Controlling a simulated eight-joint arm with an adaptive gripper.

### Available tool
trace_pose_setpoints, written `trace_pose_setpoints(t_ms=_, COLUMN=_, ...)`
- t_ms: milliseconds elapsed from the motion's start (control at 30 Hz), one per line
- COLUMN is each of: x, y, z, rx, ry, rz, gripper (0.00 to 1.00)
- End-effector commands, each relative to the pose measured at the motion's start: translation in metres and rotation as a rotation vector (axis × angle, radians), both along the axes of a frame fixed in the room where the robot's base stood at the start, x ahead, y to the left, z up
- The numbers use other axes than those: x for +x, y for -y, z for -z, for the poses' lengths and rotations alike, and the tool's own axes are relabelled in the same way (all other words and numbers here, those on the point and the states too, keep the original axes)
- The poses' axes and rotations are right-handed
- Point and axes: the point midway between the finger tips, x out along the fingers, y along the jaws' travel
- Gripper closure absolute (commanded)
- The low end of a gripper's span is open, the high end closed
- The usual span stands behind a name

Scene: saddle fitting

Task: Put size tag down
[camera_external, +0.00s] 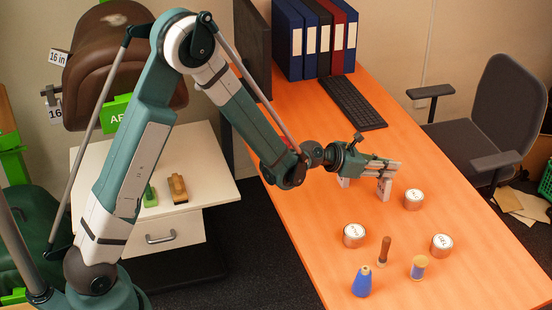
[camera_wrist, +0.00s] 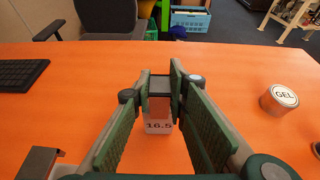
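The size tag (camera_wrist: 158,126), a pale tag marked 16.5, hangs below my fingertips in the wrist view. Its dark grey top part sits between the two fingers. In the external view the tag (camera_external: 384,188) shows as a small white piece under the end of my gripper (camera_external: 392,169). My gripper (camera_wrist: 162,80) is shut on the tag and is low over the orange desk (camera_external: 310,225). I cannot tell whether the tag's lower edge touches the desk.
Tins (camera_external: 413,199) (camera_external: 355,235) (camera_external: 441,245), a blue bottle (camera_external: 362,282), a wooden-handled tool (camera_external: 384,250) and a thread spool (camera_external: 418,267) stand nearer the front. A grey bracket (camera_wrist: 38,163) is at lower left of the wrist view. A keyboard (camera_external: 352,102) lies farther back.

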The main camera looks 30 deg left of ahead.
Motion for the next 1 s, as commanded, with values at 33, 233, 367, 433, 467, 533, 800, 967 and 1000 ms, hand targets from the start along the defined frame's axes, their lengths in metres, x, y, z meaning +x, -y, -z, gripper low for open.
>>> trace_pose_setpoints(t_ms=33, x=0.000, y=0.000, z=0.000, rx=0.000, ry=0.000, rz=0.000, gripper=0.91)
trace_pose_setpoints(t_ms=233, x=0.000, y=0.000, z=0.000, rx=0.000, ry=0.000, rz=0.000, gripper=1.00)
trace_pose_setpoints(t_ms=367, x=0.000, y=0.000, z=0.000, rx=0.000, ry=0.000, rz=0.000, gripper=1.00)
trace_pose_setpoints(t_ms=433, x=0.000, y=0.000, z=-0.002, rx=0.000, ry=0.000, rz=0.000, gripper=1.00)
trace_pose_setpoints(t_ms=467, x=0.000, y=0.000, z=-0.003, rx=0.000, ry=0.000, rz=0.000, gripper=1.00)
trace_pose_setpoints(t_ms=533, x=0.000, y=0.000, z=-0.006, rx=0.000, ry=0.000, rz=0.000, gripper=1.00)
trace_pose_setpoints(t_ms=800, x=0.000, y=0.000, z=-0.034, rx=0.000, ry=0.000, rz=0.000, gripper=1.00)
trace_pose_setpoints(t_ms=967, x=-0.001, y=0.000, z=-0.057, rx=0.000, ry=0.000, rz=0.000, gripper=1.00)
trace_pose_setpoints(t_ms=1000, x=0.000, y=0.000, z=-0.063, rx=0.000, ry=0.000, rz=0.000, gripper=1.00)
